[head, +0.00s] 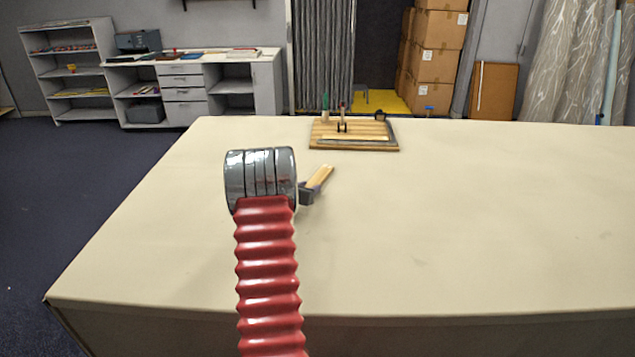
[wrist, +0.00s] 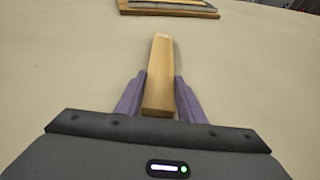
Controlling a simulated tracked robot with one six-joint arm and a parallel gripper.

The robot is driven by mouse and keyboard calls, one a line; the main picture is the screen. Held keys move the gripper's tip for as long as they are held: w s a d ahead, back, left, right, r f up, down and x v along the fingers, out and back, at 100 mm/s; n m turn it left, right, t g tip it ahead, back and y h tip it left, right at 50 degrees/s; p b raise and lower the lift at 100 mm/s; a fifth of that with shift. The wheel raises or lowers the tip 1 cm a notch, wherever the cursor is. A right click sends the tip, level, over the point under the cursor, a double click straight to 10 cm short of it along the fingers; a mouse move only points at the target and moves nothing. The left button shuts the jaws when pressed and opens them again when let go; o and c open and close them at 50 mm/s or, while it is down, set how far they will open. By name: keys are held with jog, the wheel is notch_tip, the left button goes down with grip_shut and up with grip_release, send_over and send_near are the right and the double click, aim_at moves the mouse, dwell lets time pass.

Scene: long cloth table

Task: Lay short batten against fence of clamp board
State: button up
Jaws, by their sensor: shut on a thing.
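The short batten is a light wooden bar (wrist: 159,72). In the wrist view it lies lengthwise between the two purple fingers of my gripper (wrist: 159,98), its far end pointing toward the board. My gripper is shut on it. In the head view the batten (head: 320,178) sticks out to the upper right of my gripper (head: 309,190), which is partly hidden behind my arm. The clamp board (head: 352,145) lies farther back on the table, with clamps and a grey strip along its edges. Its near edge also shows at the top of the wrist view (wrist: 165,10). Batten and board are apart.
The cloth-covered table (head: 460,220) is bare between my gripper and the board and across its right side. Shelves (head: 70,75) and a cabinet (head: 185,90) stand behind at left. Stacked cartons (head: 437,60) stand beyond the far edge.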

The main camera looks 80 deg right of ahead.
jog(key=shift+r, duration=0.1)
jog(key=shift+c, duration=0.4)
notch_tip(320, 180, up, 10)
dwell(1.3)
